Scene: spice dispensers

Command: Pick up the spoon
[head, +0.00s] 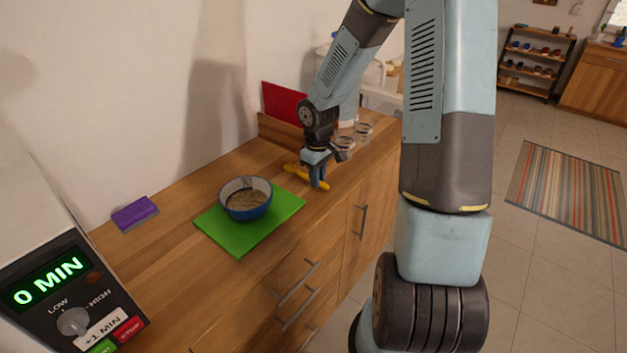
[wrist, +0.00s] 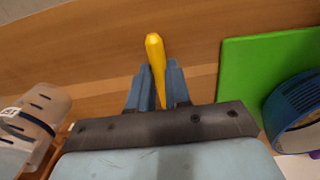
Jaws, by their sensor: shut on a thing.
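The yellow spoon (head: 293,169) lies low over the wooden counter, to the right of the green board, in the head view. In the wrist view its yellow handle (wrist: 154,56) sticks out between the fingers. My gripper (head: 318,182) points down and is shut on the spoon. The fingers also show in the wrist view (wrist: 156,90), one on each side of the handle. I cannot tell whether the spoon still touches the counter. Part of the spoon is hidden behind my gripper.
A blue bowl (head: 247,207) with brown contents stands on the green board (head: 262,239). A purple sponge (head: 134,214) lies at the left. Clear dispensers (head: 362,132) stand right behind my gripper, near a red panel (head: 284,103). A device reading "0 MIN" (head: 65,310) is at front left.

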